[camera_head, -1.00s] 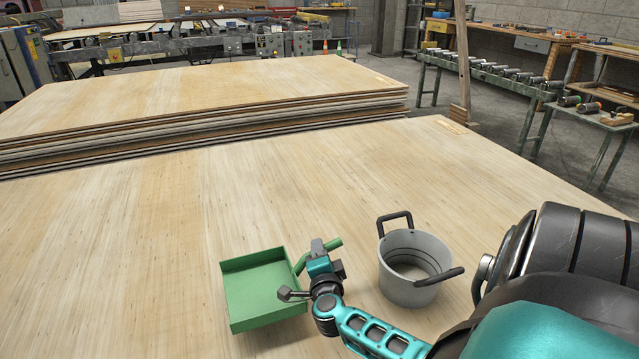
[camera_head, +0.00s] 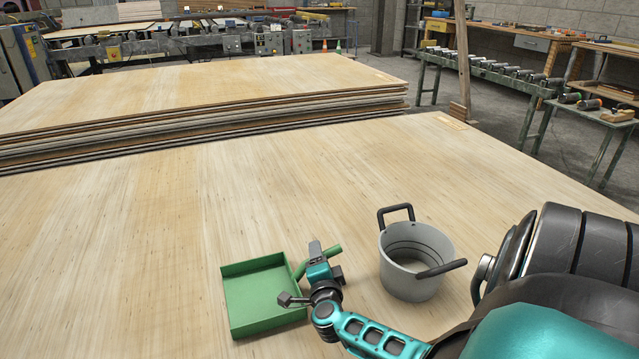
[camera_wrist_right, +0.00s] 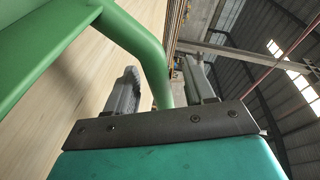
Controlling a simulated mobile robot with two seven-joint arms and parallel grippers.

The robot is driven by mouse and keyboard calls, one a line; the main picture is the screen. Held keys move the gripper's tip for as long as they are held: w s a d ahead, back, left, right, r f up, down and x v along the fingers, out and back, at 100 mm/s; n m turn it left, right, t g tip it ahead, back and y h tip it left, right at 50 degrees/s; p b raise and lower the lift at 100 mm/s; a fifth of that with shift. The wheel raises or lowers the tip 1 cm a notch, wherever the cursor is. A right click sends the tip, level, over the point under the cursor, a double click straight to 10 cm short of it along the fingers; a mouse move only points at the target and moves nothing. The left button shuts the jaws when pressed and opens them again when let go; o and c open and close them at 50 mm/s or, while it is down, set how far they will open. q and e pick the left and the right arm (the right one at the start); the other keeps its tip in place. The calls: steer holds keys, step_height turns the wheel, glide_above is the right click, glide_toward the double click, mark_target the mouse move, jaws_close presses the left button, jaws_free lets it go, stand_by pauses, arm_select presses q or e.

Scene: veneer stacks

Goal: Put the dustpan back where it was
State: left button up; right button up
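The green dustpan (camera_head: 262,300) lies on the pale veneer stack (camera_head: 130,270), left of my right gripper, with its tray facing up. Its green handle (camera_head: 333,252) angles up beside the gripper. My right gripper (camera_head: 318,254) is at this handle. In the right wrist view the two grey fingers (camera_wrist_right: 160,85) stand apart on either side of the green handle bar (camera_wrist_right: 145,50), with a gap visible beside it, so the gripper looks open around it. My left gripper does not show.
A grey pot (camera_head: 410,285) with two black handles stands just right of my right gripper. A second veneer stack (camera_head: 230,95) lies behind. The veneer to the left and behind the dustpan is clear. A roller stand (camera_head: 490,68) is at the back right.

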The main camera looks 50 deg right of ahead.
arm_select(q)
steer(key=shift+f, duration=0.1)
arm_select(e)
steer(key=shift+r, duration=0.1)
steer(key=p+v, duration=0.2)
steer(key=v, duration=0.4)
steer(key=p+v, duration=0.1)
steer(key=v, duration=0.5)
steer(key=w+a+r+n+t+y, duration=0.1)
steer(key=a+r+n+t+y, duration=0.1)
steer(key=a+n+y, duration=0.65)
steer(key=w+a+r+n+t+y, duration=0.15)
steer(key=a+n+y, duration=0.45)
steer(key=a+n, duration=0.6)
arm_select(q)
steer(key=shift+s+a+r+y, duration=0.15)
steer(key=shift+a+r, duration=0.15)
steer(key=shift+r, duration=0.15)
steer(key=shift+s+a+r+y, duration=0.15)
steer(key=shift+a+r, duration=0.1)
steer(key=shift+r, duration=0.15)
arm_select(e)
steer(key=s+a+f+n+g, duration=0.1)
steer(key=s+a+n+g, duration=0.3)
steer(key=s+n, duration=0.1)
steer(key=shift+s+a+f+g, duration=0.25)
steer(key=shift+s+g, duration=0.1)
steer(key=shift+s, duration=0.05)
